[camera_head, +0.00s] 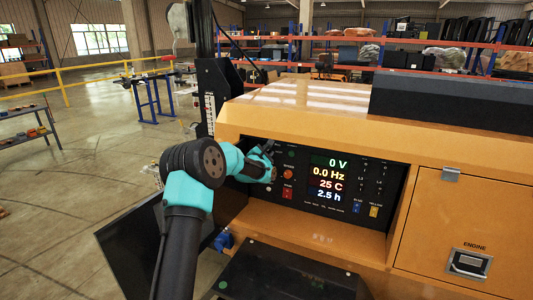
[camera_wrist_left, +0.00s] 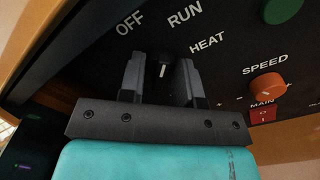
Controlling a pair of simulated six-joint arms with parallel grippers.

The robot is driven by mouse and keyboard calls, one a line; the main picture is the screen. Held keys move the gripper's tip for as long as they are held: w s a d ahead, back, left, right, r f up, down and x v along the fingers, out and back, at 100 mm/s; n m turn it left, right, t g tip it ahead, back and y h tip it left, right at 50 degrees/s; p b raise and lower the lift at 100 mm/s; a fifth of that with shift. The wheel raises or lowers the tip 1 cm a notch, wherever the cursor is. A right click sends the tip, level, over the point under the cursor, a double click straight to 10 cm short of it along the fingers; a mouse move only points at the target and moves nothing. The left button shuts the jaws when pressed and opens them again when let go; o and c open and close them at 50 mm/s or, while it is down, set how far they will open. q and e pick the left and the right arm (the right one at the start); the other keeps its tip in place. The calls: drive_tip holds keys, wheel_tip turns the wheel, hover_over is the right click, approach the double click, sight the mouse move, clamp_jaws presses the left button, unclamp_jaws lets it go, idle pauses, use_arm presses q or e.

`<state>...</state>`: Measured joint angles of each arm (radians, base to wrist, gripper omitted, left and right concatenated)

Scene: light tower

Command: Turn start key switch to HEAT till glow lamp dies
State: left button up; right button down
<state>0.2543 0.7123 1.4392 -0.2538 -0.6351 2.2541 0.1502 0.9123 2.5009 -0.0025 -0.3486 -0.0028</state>
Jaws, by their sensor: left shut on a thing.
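My left gripper (camera_head: 268,172) is at the left part of the black control panel (camera_head: 398,190). In the left wrist view its fingers (camera_wrist_left: 160,80) stand on both sides of the dark start key switch (camera_wrist_left: 162,62) and are shut on it. A short white mark on the switch points roughly upward, between the OFF and RUN labels; HEAT is at the upper right. In the head view my gripper hides the switch. I cannot make out a lit glow lamp. A dark green round part (camera_wrist_left: 283,8) sits above the SPEED knob. My right gripper is not in view.
The orange SPEED knob (camera_wrist_left: 268,88) and red MAIN switch (camera_wrist_left: 262,114) are right of my gripper. Lit readouts (camera_head: 327,178) show 0 V, 0.0 Hz, 25 C and 2.5 h. Blue (camera_head: 356,208) and yellow (camera_head: 374,211) parts sit at lower right. An orange hood (camera_head: 310,100) overhangs the panel.

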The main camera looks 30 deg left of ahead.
use_arm(q)
drive_tip(key=m, duration=0.5)
drive_tip(key=shift+m, duration=2.2)
drive_tip(key=o, duration=0.5)
drive_tip(key=shift+o, duration=0.2)
drive_tip(key=shift+s, duration=0.15)
drive_tip(key=s+d, duration=0.2)
drive_tip(key=s, duration=1.5)
